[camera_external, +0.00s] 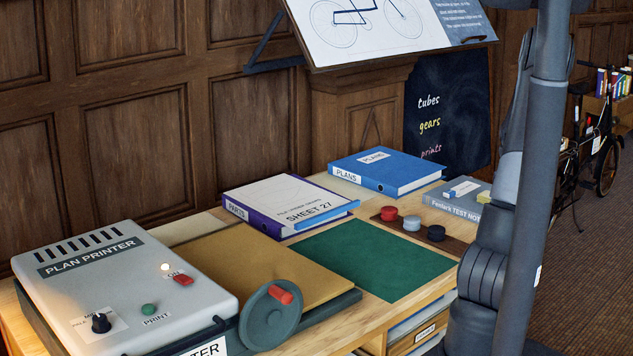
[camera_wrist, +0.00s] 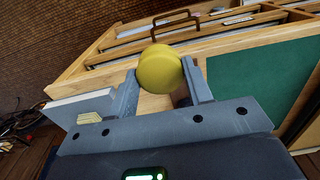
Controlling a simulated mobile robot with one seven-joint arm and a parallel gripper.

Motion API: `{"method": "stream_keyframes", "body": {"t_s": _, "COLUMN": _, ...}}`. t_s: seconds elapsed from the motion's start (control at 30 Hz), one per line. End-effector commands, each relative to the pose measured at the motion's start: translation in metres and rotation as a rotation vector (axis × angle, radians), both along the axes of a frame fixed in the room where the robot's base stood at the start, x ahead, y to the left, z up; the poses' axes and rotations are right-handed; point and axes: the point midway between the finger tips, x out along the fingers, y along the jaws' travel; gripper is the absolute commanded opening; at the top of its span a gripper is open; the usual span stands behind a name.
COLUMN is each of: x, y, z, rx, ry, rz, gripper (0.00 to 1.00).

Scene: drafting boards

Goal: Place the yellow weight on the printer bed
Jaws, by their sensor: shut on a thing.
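The yellow weight (camera_wrist: 160,66) is a round, squat disc held between the two fingers of my gripper (camera_wrist: 162,80) in the wrist view. Both fingers press against its sides. It is in front of the wooden desk edge, left of the green mat. In the external view the weight and my gripper are out of sight; only my arm shows at the right. The grey plan printer (camera_external: 130,285) stands at the left of the desk. Its flat tan bed (camera_external: 235,262) extends to the right, bare on top, with a dark wheel with a red knob at its front edge.
The green mat (camera_external: 370,258) is clear. Behind it are the Sheet 27 binder (camera_external: 285,200) and the blue plans binder (camera_external: 385,172). Red, grey and dark weights sit on a brown strip (camera_external: 455,245). A tilted drawing board overhangs the back.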

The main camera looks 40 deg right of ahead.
Motion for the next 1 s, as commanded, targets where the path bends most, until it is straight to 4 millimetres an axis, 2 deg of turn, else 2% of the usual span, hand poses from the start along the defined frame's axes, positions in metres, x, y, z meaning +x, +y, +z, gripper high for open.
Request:
{"method": "stream_keyframes", "body": {"t_s": 0.17, "x": 0.014, "y": 0.005, "z": 0.001, "rx": -0.001, "ry": -0.001, "rz": 0.029, "gripper": 0.07}}
{"method": "stream_keyframes", "body": {"t_s": 0.37, "x": 0.065, "y": 0.03, "z": 0.005, "rx": -0.002, "ry": -0.002, "rz": 0.133, "gripper": 0.07}}
{"method": "stream_keyframes", "body": {"t_s": 0.67, "x": 0.153, "y": 0.093, "z": 0.012, "rx": -0.001, "ry": -0.001, "rz": 0.328, "gripper": 0.07}}
{"method": "stream_keyframes", "body": {"t_s": 0.87, "x": 0.203, "y": 0.145, "z": 0.017, "rx": -0.002, "ry": -0.001, "rz": 0.456, "gripper": 0.07}}
{"method": "stream_keyframes", "body": {"t_s": 1.0, "x": 0.234, "y": 0.187, "z": 0.02, "rx": -0.002, "ry": -0.001, "rz": 0.546, "gripper": 0.07}}
